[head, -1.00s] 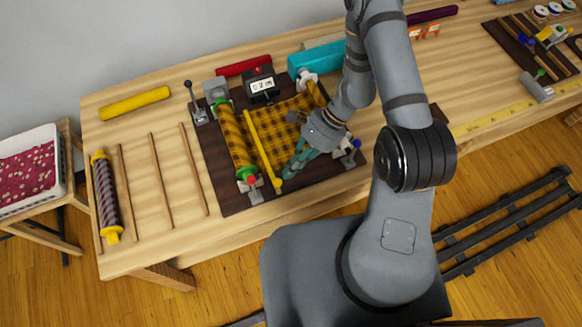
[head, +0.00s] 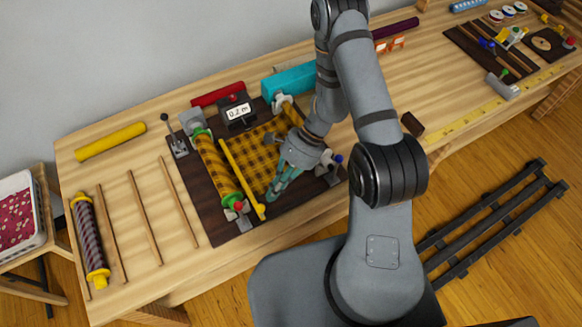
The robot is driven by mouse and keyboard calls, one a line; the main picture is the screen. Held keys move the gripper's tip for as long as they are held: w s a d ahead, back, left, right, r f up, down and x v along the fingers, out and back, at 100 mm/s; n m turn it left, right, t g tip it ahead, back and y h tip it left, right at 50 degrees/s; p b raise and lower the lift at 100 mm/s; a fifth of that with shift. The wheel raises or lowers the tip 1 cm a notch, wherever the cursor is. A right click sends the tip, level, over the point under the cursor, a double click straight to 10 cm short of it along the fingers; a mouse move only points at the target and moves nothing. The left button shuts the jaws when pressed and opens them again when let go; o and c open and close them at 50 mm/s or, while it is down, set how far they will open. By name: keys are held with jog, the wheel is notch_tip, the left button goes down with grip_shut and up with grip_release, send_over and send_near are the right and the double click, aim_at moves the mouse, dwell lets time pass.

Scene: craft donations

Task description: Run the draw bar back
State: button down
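The draw bar (head: 240,176) is a thin yellow bar with a round knob at its near end. It lies across a yellow-and-black checked cloth (head: 262,150), beside the cloth roll (head: 217,170) with green ends. A counter (head: 238,111) behind it reads "0.2 m". My gripper (head: 272,196) is low over the near edge of the cloth, its teal fingers just right of the knob. I cannot tell whether they touch it or how far apart they are. My arm and gripper hide part of the cloth's right side.
The dark board (head: 225,229) carries a lever (head: 174,136) at its left and clamps. Thin wooden rods, a striped roll (head: 90,240) and a yellow roll (head: 110,141) lie left. A turquoise roll (head: 289,80) and a red roll (head: 217,93) lie behind. A dark block (head: 412,124) sits right.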

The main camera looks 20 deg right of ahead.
jog(key=d+f+v, duration=0.1)
jog(key=v, duration=1.1)
jog(key=shift+w+b, duration=0.3)
jog(key=shift+d+f, duration=0.15)
